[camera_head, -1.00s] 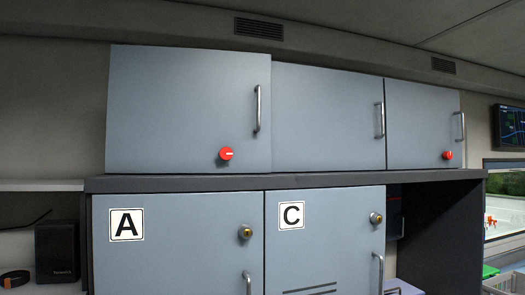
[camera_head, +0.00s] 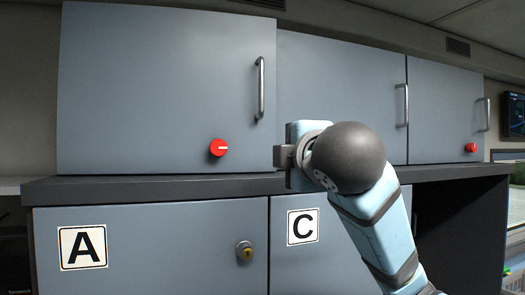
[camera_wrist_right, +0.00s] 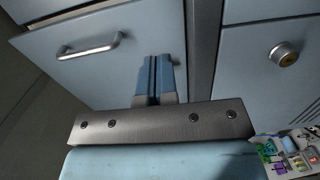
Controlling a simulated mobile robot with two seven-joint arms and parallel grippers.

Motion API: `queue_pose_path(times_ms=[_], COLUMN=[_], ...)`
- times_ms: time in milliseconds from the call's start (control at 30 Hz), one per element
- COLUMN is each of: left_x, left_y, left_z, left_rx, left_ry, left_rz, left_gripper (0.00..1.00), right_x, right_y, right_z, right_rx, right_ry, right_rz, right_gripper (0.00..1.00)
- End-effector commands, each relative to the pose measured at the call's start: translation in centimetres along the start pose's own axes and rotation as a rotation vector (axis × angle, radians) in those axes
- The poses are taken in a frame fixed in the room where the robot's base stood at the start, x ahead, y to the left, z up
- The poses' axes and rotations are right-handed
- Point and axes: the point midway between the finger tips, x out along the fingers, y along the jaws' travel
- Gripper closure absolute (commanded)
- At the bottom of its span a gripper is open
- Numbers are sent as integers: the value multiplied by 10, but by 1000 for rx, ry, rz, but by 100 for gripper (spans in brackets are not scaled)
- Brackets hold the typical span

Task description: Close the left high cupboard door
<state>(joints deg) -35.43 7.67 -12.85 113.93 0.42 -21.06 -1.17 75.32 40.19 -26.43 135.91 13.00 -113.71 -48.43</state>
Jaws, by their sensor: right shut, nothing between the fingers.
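The left high cupboard door (camera_head: 150,90) is a grey panel with a vertical metal handle (camera_head: 260,88) near its right edge and a red knob (camera_head: 218,147) below. Its right edge stands proud of the middle high door (camera_head: 340,80), so it looks slightly ajar. My right gripper (camera_head: 288,156) is in front of the middle door's lower left part, just right of the left door's edge. Its fingertips are hidden in the head view. In the wrist view its blue fingers (camera_wrist_right: 157,75) are together and empty, before a grey door with a handle. Contact with any door cannot be told.
A dark ledge (camera_head: 150,188) runs under the high doors. Below are lower doors marked A (camera_head: 83,247) and C (camera_head: 303,227). A right high door (camera_head: 445,105) has its own handle and red knob. A screen (camera_head: 514,115) is at the far right.

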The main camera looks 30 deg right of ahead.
Motion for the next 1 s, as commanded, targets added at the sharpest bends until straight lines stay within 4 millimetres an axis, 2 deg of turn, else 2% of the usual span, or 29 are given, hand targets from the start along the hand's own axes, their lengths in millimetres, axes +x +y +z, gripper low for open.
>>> queue_pose_path(times_ms=[133,267,700,900,1000], left_x=[-1,-4,-17,-23,-23], left_y=[0,0,-3,-5,-5], left_z=[0,-3,-21,-27,-28], left_rx=[0,0,-1,0,1], left_ry=[-2,-2,-1,-1,-1], left_rz=[0,-2,-11,-15,-15], left_gripper=[100,100,100,100,100], right_x=[-2,12,101,127,133], right_y=[6,7,8,8,8], right_z=[4,4,5,5,5], right_rx=[-7,-7,-6,-5,-5], right_ry=[-11,-13,-13,-11,-10], right_rz=[9,5,4,6,8], right_gripper=[100,100,100,100,100])
